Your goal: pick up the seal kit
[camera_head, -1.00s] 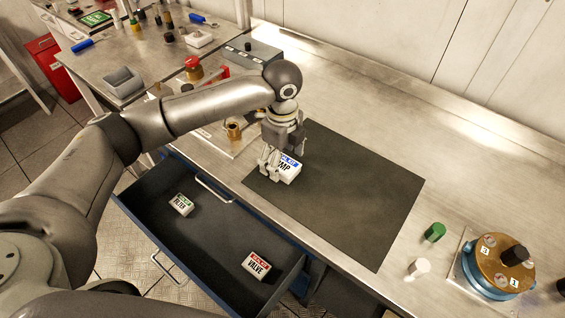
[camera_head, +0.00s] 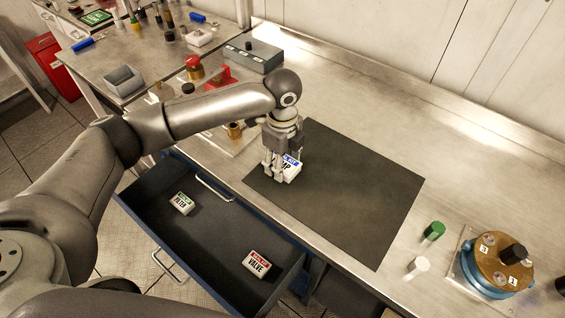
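A small white box with a blue label (camera_head: 291,170), its lettering partly hidden and ending in "MP", lies on the dark mat (camera_head: 350,195) near the mat's left end. My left gripper (camera_head: 274,175) points down at the left side of this box, with its fingers low by the mat. The fingers cover part of the box, and whether they are closed on it is not clear. Two similar boxes lie in the open drawer: one with a green label reading "FILTER" (camera_head: 182,203) and one with a red label reading "VALVE" (camera_head: 257,262). My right gripper is not in view.
The open blue drawer (camera_head: 215,240) juts out below the bench front. A green cylinder (camera_head: 434,231), a white cylinder (camera_head: 418,267) and a brass-topped pump unit (camera_head: 497,265) stand at right. A grey switch box (camera_head: 253,57) stands behind my arm.

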